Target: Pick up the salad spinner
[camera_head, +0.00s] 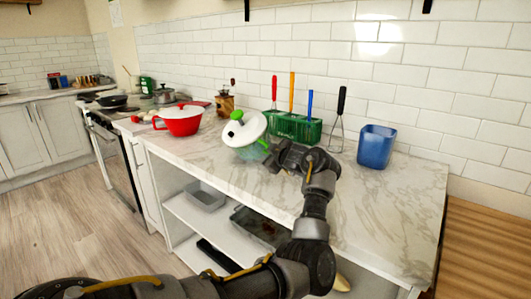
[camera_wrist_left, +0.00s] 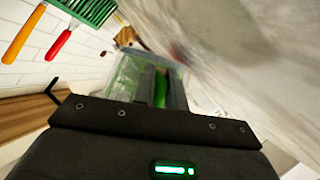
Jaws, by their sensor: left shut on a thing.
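The salad spinner (camera_head: 243,131) has a white lid with a green knob and a clear green bowl. It is tilted above or on the marble counter, and I cannot tell whether it touches the surface. My right gripper is not in view.
A green utensil holder (camera_head: 293,127) with coloured-handled tools stands behind the spinner. A whisk (camera_head: 338,125) and a blue container (camera_head: 376,147) are to the right. A red pot (camera_head: 180,121) is to the left. The marble counter (camera_head: 385,195) is clear at front right.

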